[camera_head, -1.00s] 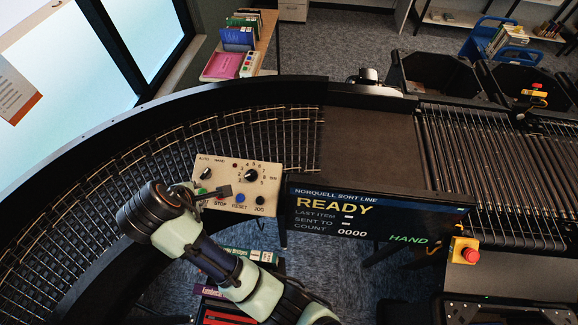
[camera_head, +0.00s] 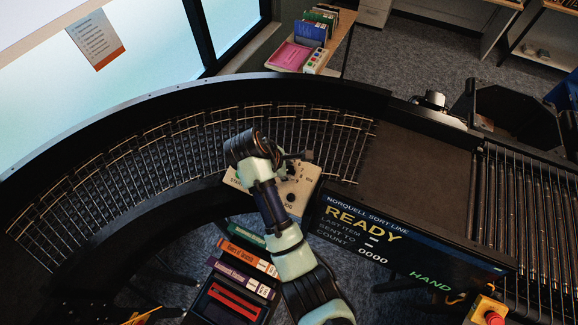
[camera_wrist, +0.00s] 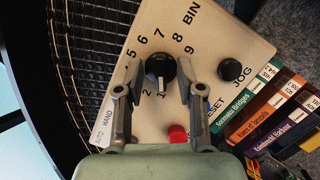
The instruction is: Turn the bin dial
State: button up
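The bin dial (camera_wrist: 158,68) is a round black knob with a pale pointer mark on the cream control panel (camera_wrist: 215,40). Printed numbers ring it, with BIN beside them. The pointer mark faces the gripper side, toward the low numbers; the exact number is hard to read. My gripper (camera_wrist: 159,75) is open, with one finger on each side of the dial. Whether the fingers touch it I cannot tell. In the head view my gripper (camera_head: 293,160) is over the panel (camera_head: 305,180), and my arm hides much of it, including the dial.
Black JOG button (camera_wrist: 230,69) and red button (camera_wrist: 178,134) sit near the dial. The display (camera_head: 375,235) reads READY, HAND, 0000. A red stop button (camera_head: 493,317) is at lower right. The roller conveyor (camera_head: 140,165) curves behind; books (camera_head: 245,262) lie below the panel.

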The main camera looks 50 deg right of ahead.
grip_shut()
dwell(0.4)
jog(key=m+y, duration=0.1)
jog(key=m, duration=0.4)
jog(key=shift+g, duration=0.3)
jog(key=m, duration=0.4)
jog(key=shift+y, duration=0.4)
jog(key=m+y, duration=0.1)
jog(key=m, duration=0.3)
jog(key=shift+d+m, duration=0.1)
jog(key=shift+m, duration=0.3)
jog(key=shift+f+m+y, duration=0.1)
jog(key=shift+m+y, duration=0.2)
jog(key=shift+m, duration=1.6)
